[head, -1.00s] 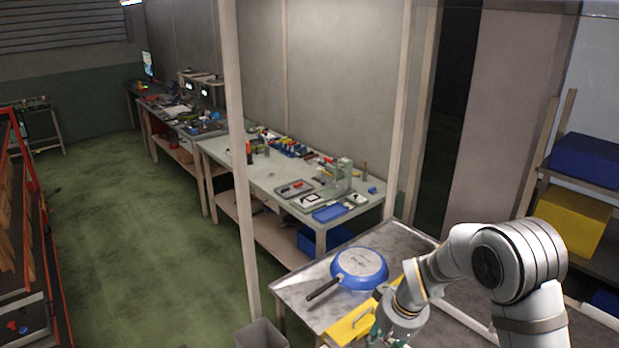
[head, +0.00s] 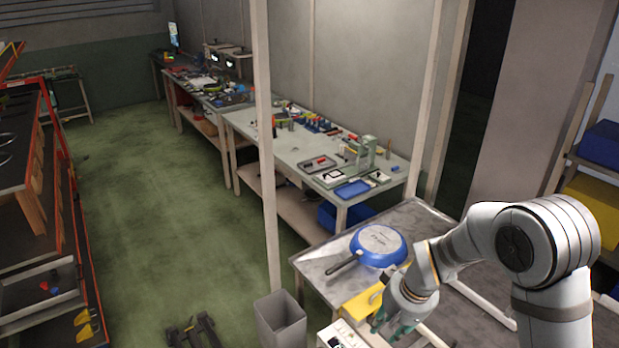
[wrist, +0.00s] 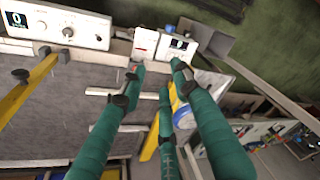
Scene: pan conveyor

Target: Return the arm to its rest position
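My gripper (head: 392,328) hangs low over the front of the metal table (head: 318,266) in the head view. Its teal fingers (wrist: 158,75) show in the wrist view, spread apart with nothing held between them. A blue pan (head: 378,246) lies upside down on the table, its dark handle pointing to the front left. The pan is behind my gripper and apart from it. Part of a blue round shape (wrist: 182,117), likely the pan, shows behind the fingers in the wrist view.
A yellow block (head: 362,304) is on the table beside my gripper. White control boxes (head: 342,335) stand near the table's front; one with a display (wrist: 62,22) shows in the wrist view. A grey bin (head: 281,322) is on the floor. A post (head: 265,150) rises left of the table.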

